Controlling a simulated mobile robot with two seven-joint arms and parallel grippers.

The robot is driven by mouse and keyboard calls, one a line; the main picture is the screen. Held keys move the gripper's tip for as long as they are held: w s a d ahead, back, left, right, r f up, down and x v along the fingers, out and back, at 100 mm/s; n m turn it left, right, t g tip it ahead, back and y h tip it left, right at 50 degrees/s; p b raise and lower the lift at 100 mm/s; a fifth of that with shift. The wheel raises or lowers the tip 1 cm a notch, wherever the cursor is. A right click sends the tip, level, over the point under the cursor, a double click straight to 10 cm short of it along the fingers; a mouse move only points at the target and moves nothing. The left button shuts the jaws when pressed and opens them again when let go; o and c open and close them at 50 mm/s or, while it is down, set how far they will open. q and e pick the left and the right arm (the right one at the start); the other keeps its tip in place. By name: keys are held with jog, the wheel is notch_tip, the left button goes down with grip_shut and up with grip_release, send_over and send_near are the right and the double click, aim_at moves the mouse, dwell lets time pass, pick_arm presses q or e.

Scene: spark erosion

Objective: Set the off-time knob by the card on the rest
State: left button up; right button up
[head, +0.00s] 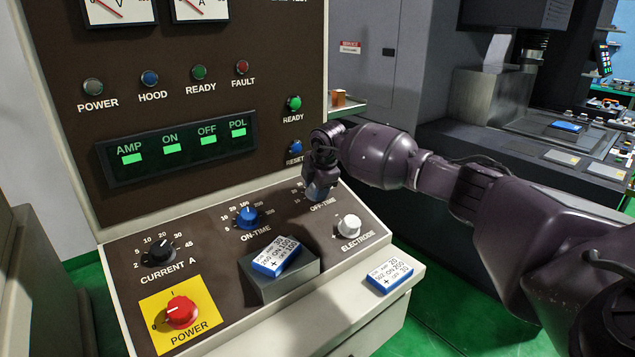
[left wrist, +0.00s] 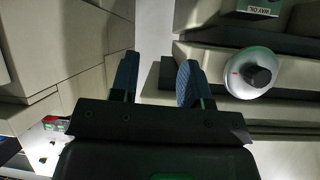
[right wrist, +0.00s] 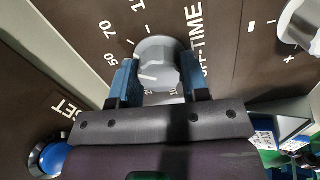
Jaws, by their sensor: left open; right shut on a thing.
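The off-time knob (right wrist: 158,72) is pale grey with a white pointer line, beside the OFF-TIME lettering. In the right wrist view both blue fingers of my right gripper (right wrist: 158,88) are shut on its sides. The head view shows the right gripper (head: 320,188) over this knob, mostly hiding it. The scale figures 50 and 70 show in the right wrist view; the exact setting is unclear. A blue-edged white card (head: 276,257) lies on the dark grey rest (head: 290,284), its small print hard to read. My left gripper (left wrist: 158,82) is open and empty, away from the panel.
A second, similar card (head: 394,274) lies on the pale front ledge. Close by are the blue on-time knob (head: 248,217), white electrode knob (head: 349,226), black current knob (head: 158,250), red power switch (head: 181,311) and blue reset button (head: 295,148).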

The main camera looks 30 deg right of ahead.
jog(key=m+p, duration=0.2)
jog(key=m, duration=0.2)
jog(key=shift+r+m, duration=0.1)
jog(key=shift+m, duration=0.2)
jog(key=m+p, duration=0.1)
jog(key=m, duration=0.2)
jog(key=shift+m+p, duration=0.4)
jog(key=shift+m, duration=1.2)
jog(key=o, duration=0.9)
jog(key=shift+o, duration=0.2)
jog(key=b+v, duration=0.1)
jog(key=v, duration=0.9)
jog(key=shift+d+r, duration=0.2)
jog(key=shift+r, duration=0.2)
jog(key=shift+w, duration=0.1)
